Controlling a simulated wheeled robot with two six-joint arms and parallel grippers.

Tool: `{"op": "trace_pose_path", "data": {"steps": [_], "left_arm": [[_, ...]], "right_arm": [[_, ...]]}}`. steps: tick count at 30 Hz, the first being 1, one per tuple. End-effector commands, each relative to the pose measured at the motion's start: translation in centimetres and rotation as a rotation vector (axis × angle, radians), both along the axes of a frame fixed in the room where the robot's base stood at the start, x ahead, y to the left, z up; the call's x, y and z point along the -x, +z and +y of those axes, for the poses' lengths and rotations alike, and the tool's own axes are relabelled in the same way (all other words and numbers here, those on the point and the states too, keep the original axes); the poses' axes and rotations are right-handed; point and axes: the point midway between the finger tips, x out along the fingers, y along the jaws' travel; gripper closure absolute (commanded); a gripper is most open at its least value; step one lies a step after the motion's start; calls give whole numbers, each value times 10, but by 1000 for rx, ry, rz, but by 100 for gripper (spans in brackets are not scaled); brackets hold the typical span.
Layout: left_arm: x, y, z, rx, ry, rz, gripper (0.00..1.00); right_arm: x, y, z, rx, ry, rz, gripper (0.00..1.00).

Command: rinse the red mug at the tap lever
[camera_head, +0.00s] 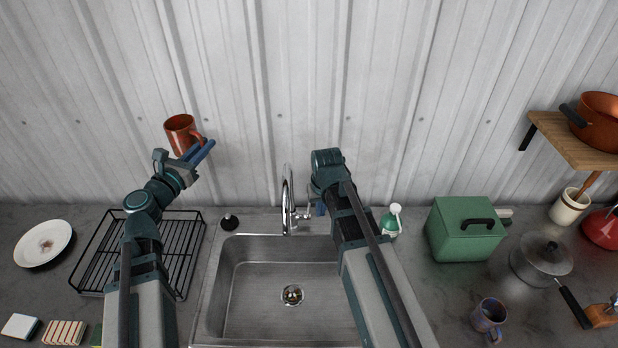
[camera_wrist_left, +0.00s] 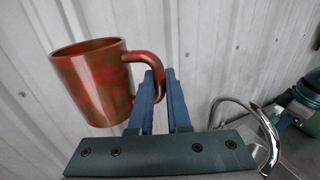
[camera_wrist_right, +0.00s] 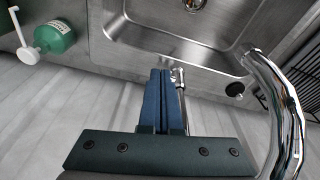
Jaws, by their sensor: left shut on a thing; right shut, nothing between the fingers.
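The red mug (camera_head: 180,134) is held up in front of the metal wall, above and left of the sink (camera_head: 255,310). My left gripper (camera_head: 205,149) is shut on its handle; the left wrist view shows the fingers (camera_wrist_left: 161,76) at the handle of the mug (camera_wrist_left: 92,85), which is nearly upright. The chrome tap (camera_head: 287,200) stands behind the sink, its lever (camera_head: 304,214) on the right side. My right gripper (camera_head: 318,208) is shut and empty close by the lever, partly hidden by my arm. In the right wrist view the lever (camera_wrist_right: 178,76) shows right beside the fingertips (camera_wrist_right: 160,75); contact is unclear.
A black dish rack (camera_head: 190,262) and a white plate (camera_head: 43,243) lie left of the sink. A black stopper (camera_head: 229,222) is behind it. A green soap bottle (camera_head: 390,222), green box (camera_head: 464,230), pan (camera_head: 541,258) and blotchy mug (camera_head: 489,318) stand right.

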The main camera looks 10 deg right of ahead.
Motion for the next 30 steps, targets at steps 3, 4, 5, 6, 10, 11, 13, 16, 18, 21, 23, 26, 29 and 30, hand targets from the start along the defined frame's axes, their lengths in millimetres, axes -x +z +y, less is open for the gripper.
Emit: {"op": "trace_pose_path", "data": {"steps": [3, 4, 5, 6, 10, 11, 13, 16, 18, 21, 23, 26, 29, 30], "left_arm": [[0, 5, 0, 0, 0, 0, 100], [0, 5, 0, 0, 0, 0, 100], [0, 4, 0, 0, 0, 0, 100], [0, 4, 0, 0, 0, 0, 100], [0, 4, 0, 0, 0, 0, 100], [0, 4, 0, 0, 0, 0, 100], [0, 4, 0, 0, 0, 0, 100], [0, 4, 0, 0, 0, 0, 100], [0, 4, 0, 0, 0, 0, 100], [0, 3, 0, 0, 0, 0, 100], [0, 1, 0, 0, 0, 0, 100], [0, -4, 0, 0, 0, 0, 100], [0, -12, 0, 0, 0, 0, 100], [0, -16, 0, 0, 0, 0, 100]], "right_arm": [[-68, 7, 0, -2, -7, -61, 100], [-81, 8, 0, -2, -8, -74, 100], [-93, 9, 0, -2, -7, -89, 100], [-108, 9, 1, -2, -8, -104, 100], [-142, 12, 3, -2, -8, -145, 100], [-147, 12, 3, -2, -8, -152, 100], [-155, 13, 4, -2, -8, -162, 100], [-160, 14, 4, -3, -9, -170, 100], [-160, 14, 4, -3, -9, -171, 100], [-160, 13, 4, -2, -8, -171, 100], [-160, 11, 4, -2, -8, -171, 100], [-162, 6, 4, -2, -8, -170, 100], [-164, -2, 4, -2, -8, -170, 100], [-165, -6, 4, -2, -8, -170, 100]]}}
